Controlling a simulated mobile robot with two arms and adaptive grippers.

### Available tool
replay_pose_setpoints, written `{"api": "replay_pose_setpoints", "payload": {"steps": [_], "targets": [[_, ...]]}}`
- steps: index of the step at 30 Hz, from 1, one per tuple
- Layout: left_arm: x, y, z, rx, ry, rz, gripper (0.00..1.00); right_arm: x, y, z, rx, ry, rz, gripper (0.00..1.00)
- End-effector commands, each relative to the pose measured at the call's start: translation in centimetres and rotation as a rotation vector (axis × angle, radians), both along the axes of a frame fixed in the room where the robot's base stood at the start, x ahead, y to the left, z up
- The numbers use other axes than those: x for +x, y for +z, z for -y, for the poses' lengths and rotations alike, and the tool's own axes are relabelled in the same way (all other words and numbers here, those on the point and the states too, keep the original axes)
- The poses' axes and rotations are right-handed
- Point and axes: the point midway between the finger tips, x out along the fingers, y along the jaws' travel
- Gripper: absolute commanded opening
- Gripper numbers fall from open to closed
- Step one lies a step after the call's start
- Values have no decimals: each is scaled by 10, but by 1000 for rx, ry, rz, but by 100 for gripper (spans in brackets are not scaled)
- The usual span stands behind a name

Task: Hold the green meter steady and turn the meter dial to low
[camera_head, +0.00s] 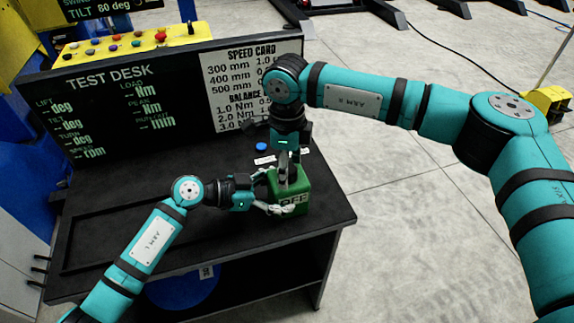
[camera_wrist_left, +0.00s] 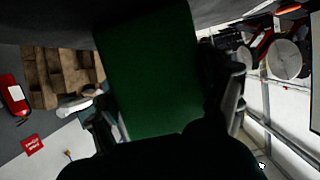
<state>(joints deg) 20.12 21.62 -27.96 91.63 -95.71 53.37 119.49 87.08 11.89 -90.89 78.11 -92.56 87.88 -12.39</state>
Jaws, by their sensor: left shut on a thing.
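The green meter (camera_head: 303,182) is a box standing near the right end of the black desk, with the word OFF on its front. My left gripper (camera_head: 274,190) is shut on the meter from the left, with a pale finger along its front. In the left wrist view the meter's green body (camera_wrist_left: 152,70) fills the middle, between the fingers. My right gripper (camera_head: 284,172) points straight down at the meter's top. Its fingers cover the spot where the dial would be, so the dial, its setting and the finger gap cannot be made out.
The black desk (camera_head: 120,225) is mostly bare left of the meter. A blue button (camera_head: 261,147) and small white labels lie behind the meter. The TEST DESK board (camera_head: 150,100) with a speed card (camera_head: 250,80) stands at the back. The desk's right edge is close to the meter.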

Motion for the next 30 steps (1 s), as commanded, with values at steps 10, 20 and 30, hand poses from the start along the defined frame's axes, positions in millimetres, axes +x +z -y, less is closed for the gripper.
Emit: {"api": "replay_pose_setpoints", "payload": {"steps": [10,20,30], "targets": [[0,0,0,1,1,1,35,0,0,0,0,0,0,45],[0,0,0,1,1,1,35,0,0,0,0,0,0,7],[0,0,0,1,2,1,35,0,0,0,0,-71,-1,7]]}}
